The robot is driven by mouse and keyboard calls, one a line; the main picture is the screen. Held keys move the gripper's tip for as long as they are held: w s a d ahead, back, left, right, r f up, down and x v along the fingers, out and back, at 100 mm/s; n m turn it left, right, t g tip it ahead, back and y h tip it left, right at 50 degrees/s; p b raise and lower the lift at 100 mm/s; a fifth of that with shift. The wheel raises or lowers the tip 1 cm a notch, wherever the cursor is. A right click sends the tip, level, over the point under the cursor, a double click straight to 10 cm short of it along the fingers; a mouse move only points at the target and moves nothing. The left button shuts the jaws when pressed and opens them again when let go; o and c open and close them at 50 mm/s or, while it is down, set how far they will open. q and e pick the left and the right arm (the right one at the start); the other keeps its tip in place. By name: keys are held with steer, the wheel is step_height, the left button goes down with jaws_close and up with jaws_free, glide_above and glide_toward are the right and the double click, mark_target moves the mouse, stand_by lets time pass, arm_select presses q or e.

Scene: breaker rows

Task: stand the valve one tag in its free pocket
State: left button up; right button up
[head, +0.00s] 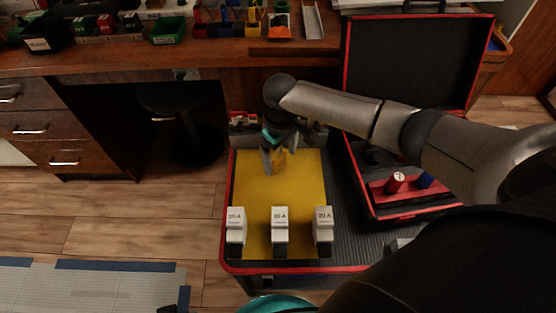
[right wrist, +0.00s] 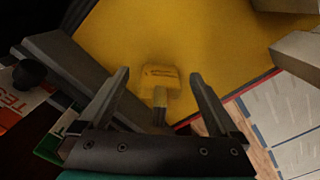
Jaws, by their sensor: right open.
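A yellow tag (right wrist: 160,77) with dark lettering, too blurred to read, and a narrow stem shows between my right fingers in the right wrist view. In the head view the yellow tag (head: 279,160) is partly hidden by the gripper, over the far part of the yellow mat. My right gripper (head: 271,166) is open around or just above it. The right gripper (right wrist: 163,85) shows spread fingers with gaps either side of the stem; contact is not visible. I cannot make out a free pocket for the tag. My left gripper is not in view.
Several grey breakers (head: 280,232) stand along the near edge of the yellow mat (head: 252,185). A red holder (head: 412,197) with a red and a blue piece lies in the open black case (head: 415,65) at right. A workbench (head: 200,60) with bins stands behind.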

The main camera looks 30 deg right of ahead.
jaws_close()
stand_by(0.8)
steer(key=shift+r, duration=0.25)
